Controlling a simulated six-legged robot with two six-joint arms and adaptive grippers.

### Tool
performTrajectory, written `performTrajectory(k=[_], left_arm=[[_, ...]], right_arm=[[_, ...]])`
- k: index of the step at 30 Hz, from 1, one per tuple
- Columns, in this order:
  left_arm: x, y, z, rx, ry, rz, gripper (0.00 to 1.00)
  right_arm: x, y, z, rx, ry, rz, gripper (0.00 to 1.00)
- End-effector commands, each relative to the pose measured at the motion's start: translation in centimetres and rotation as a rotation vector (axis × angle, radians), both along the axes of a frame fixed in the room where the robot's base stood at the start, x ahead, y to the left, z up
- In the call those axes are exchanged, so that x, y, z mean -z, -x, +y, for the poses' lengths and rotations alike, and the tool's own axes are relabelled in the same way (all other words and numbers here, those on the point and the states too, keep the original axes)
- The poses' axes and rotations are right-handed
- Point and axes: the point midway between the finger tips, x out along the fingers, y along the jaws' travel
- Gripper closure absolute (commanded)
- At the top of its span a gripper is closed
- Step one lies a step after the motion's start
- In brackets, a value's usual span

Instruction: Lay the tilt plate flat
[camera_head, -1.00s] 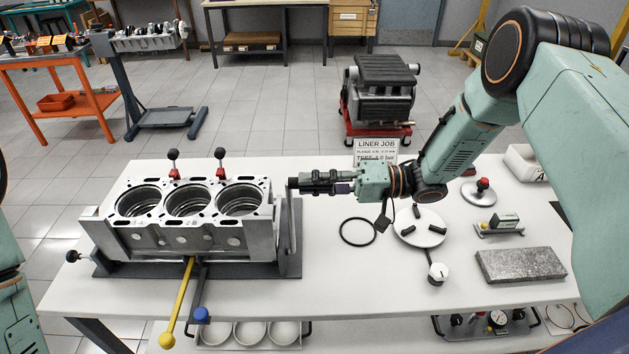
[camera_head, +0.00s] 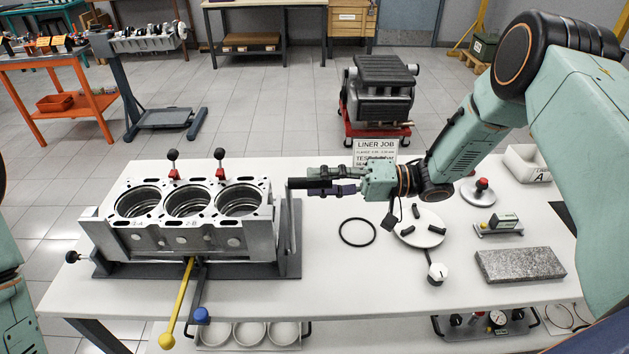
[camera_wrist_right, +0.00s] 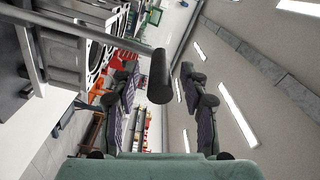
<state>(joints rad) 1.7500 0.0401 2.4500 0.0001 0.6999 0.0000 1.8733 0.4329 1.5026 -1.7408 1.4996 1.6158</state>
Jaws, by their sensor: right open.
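The engine block (camera_head: 180,235) with three bores stands on a dark fixture plate (camera_head: 113,268) on the white bench and looks about level. A grey crank arm (camera_head: 292,225) rises at the fixture's right end and ends in a black grip (camera_head: 300,183). My right gripper (camera_head: 327,181) is open at that grip. In the right wrist view, the black grip (camera_wrist_right: 160,76) lies between my two spread fingers (camera_wrist_right: 160,88), with a gap on each side. My left gripper is out of view; only part of my left arm shows at the left edge.
A black ring (camera_head: 357,232), a round white dish (camera_head: 418,238) with small dark pieces, and a grey stone block (camera_head: 520,265) lie to the right.

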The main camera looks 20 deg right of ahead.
Motion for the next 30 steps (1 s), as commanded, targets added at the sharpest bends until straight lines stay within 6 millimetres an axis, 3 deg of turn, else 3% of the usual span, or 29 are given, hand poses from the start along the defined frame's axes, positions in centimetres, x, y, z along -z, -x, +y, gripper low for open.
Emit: performTrajectory(k=[9,15,30], left_arm=[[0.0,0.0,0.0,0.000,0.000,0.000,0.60],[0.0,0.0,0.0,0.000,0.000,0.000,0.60],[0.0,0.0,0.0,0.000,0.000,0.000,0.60]], right_arm=[[-0.1,1.7,-6.4,0.006,-0.002,-0.004,0.55],[-0.1,2.5,-9.1,0.004,0.000,-0.003,0.55],[0.0,2.9,-10.1,0.001,0.000,0.000,0.55]])
